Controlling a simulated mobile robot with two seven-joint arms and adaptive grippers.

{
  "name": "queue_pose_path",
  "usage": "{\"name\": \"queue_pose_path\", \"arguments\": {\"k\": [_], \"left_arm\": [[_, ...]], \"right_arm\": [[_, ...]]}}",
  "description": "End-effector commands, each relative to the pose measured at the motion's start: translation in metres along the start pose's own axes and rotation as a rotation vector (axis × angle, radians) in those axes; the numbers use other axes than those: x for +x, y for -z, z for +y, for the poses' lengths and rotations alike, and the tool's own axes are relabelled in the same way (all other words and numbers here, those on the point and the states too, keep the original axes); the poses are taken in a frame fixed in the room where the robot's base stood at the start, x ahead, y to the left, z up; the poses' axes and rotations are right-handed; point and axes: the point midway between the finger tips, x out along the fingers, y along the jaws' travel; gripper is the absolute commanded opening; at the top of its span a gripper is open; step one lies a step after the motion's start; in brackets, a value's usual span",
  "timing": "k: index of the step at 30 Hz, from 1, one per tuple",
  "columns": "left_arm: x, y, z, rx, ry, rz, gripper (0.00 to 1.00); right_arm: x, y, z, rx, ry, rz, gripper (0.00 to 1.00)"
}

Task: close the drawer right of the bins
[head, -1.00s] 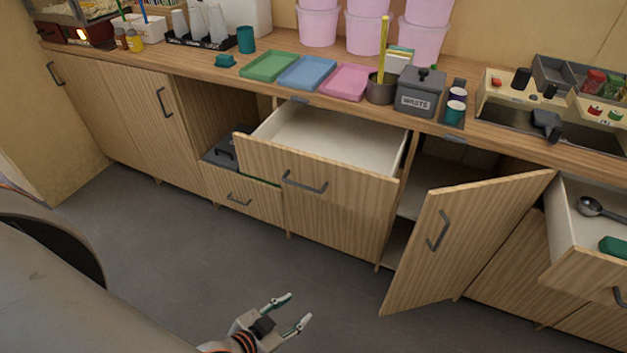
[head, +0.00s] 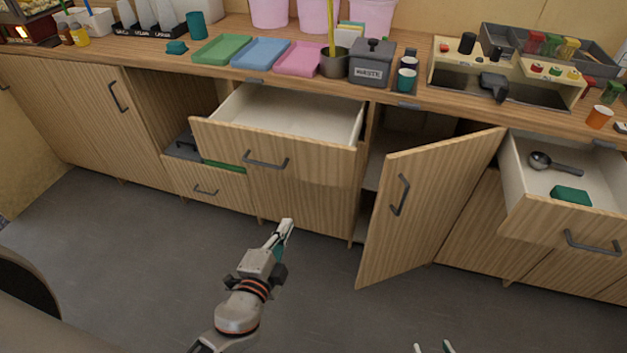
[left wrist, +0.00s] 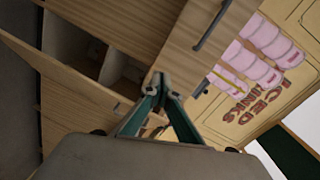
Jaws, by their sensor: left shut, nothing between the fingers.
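The wooden drawer (head: 290,150) right of the bins stands pulled out in the head view, its pale inside empty. It has a dark bar handle (head: 265,161). The bins, with a dark lid (head: 184,146) and a green edge (head: 222,164), sit in a low pull-out to its left. My left gripper (head: 286,224) is shut and empty, in front of and below the drawer front, fingers pointing up toward the cabinet. In the left wrist view the closed fingertips (left wrist: 163,82) show before a wooden front with a handle. My right gripper (head: 433,348) barely enters at the bottom edge, fingertips apart.
A cupboard door (head: 420,205) stands open right of the drawer. Another open drawer (head: 560,215) at the far right holds a scoop (head: 552,163) and a green item (head: 571,196). Floor in front is clear.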

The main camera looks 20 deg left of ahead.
Motion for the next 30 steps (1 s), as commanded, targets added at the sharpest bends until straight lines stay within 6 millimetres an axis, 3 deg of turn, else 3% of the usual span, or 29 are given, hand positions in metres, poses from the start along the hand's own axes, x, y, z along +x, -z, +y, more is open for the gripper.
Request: {"name": "queue_pose_path", "arguments": {"k": [6, 16, 30], "left_arm": [[0.021, 0.022, -0.030, 0.230, 0.111, 0.030, 0.00], [0.042, 0.030, -0.043, 0.295, 0.143, 0.037, 0.00], [0.130, 0.035, -0.054, 0.294, 0.141, 0.036, 0.00]], "right_arm": [[0.003, -0.008, 0.000, -0.004, 0.000, -0.007, 0.40], [0.001, 0.001, 0.002, -0.003, -0.002, 0.003, 0.40], [-0.004, 0.005, 0.000, 0.005, 0.004, 0.000, 0.40]]}}
